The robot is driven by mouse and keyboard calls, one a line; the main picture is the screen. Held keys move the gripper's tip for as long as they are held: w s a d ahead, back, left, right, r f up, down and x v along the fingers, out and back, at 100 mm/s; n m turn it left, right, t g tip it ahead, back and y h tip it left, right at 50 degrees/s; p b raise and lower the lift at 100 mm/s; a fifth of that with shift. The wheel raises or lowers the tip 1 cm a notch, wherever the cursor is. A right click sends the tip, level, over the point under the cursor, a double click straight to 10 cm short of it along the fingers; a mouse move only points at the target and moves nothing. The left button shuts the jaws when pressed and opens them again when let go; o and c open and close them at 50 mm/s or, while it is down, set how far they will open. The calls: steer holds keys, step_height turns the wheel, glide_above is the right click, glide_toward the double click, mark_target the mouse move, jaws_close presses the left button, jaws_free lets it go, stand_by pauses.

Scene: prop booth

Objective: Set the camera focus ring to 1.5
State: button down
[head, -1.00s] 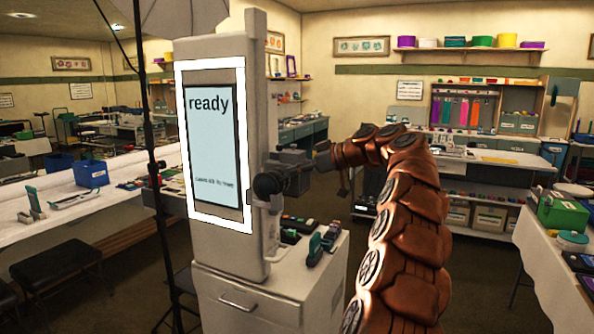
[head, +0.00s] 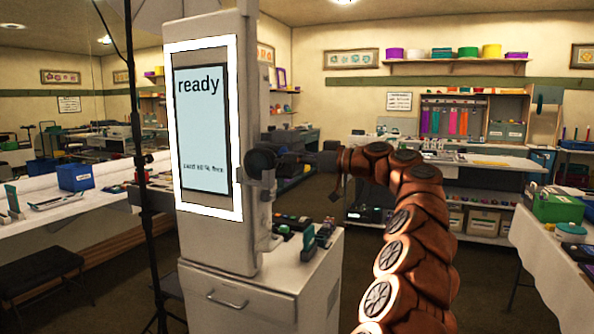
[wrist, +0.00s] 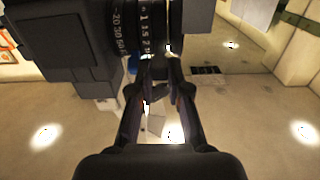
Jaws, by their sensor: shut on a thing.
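The camera (wrist: 72,45) fills the upper left of the wrist view, its dark body beside the lens. The focus ring (wrist: 150,22) carries white numbers, among them 1, 1.5 and 2; an adjoining ring (wrist: 120,35) shows 20, 30 and 50. My gripper (wrist: 160,82) is below the lens, its two fingers closed in on a dark part at the ring's underside. The fingertips partly hide the contact. In the head view the camera (head: 262,161) is a small dark shape beside the booth column, with my gripper (head: 292,159) at its right. I cannot read the setting there.
The white booth column (head: 222,248) has a lit screen (head: 203,120) reading "ready". Small items lie on the cabinet top (head: 295,268) below the camera. A dark stand pole (head: 143,170) rises at the left. A table with a green box (head: 556,205) stands at right.

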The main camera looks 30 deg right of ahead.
steer(key=shift+d+f+t+y+b, duration=0.1)
steer(key=shift+f+t+y+b, duration=0.45)
steer(key=shift+f+b, duration=0.85)
steer(key=shift+f+t+y+b, duration=0.35)
steer(key=shift+f+t+b, duration=0.3)
steer(key=shift+b, duration=1.55)
steer(key=c, duration=1.1)
jaws_free()
steer(key=shift+r, duration=0.1)
steer(key=shift+s, duration=0.1)
steer(key=v, duration=1.1)
steer(key=shift+s+d, duration=0.2)
steer(key=shift+s, duration=0.15)
